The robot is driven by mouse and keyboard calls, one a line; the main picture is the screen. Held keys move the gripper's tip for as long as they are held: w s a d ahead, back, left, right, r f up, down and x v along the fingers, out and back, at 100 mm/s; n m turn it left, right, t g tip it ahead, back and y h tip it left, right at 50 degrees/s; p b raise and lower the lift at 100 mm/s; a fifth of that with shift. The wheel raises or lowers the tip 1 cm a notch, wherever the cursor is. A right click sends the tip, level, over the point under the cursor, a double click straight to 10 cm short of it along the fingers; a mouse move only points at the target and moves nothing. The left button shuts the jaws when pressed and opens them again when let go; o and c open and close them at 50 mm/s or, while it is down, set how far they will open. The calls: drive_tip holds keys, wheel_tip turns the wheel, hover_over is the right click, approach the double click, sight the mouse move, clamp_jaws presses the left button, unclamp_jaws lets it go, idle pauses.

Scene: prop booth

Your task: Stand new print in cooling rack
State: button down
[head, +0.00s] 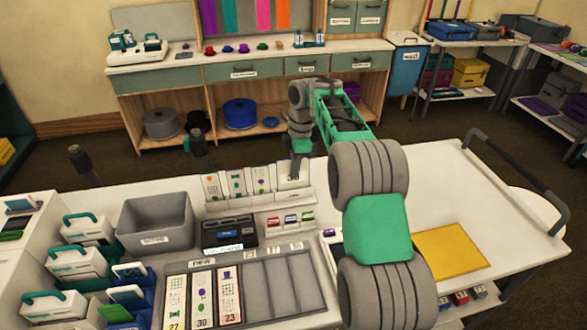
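A light cooling rack (256,204) stands on the white worktop, with a row of upright prints in it, including a patterned print (236,183). My gripper (294,176) points down at the rack's right end. A mostly white print (297,187) is upright directly below my gripper, its upper part partly covered by the fingers. I cannot tell whether the fingers are closed on it. A grey sectioned tray (283,286) labelled "new" is in front, with three prints lying in its left slots, one of them a red-marked print (229,296). Its right slots look empty.
A grey bin (155,223) and white-and-green devices (82,232) stand to the left. A dark box (229,232) and small coloured cards (291,219) sit between rack and tray. A yellow sheet (438,252) lies at right. The worktop's back right is clear, edged by a dark handle (520,182).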

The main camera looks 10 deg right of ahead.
drive_tip(key=shift+f+b, duration=0.35)
drive_tip(key=shift+f, duration=0.1)
drive_tip(key=c, duration=1.6)
unclamp_jaws()
drive_tip(key=shift+o, duration=0.2)
drive_tip(key=r+p, duration=0.1)
drive_tip(key=r, duration=0.1)
drive_tip(key=r+p, duration=0.2)
drive_tip(key=r, duration=0.1)
drive_tip(key=d+r+p, duration=0.1)
drive_tip(key=r+p, duration=0.1)
drive_tip(key=shift+r, duration=0.4)
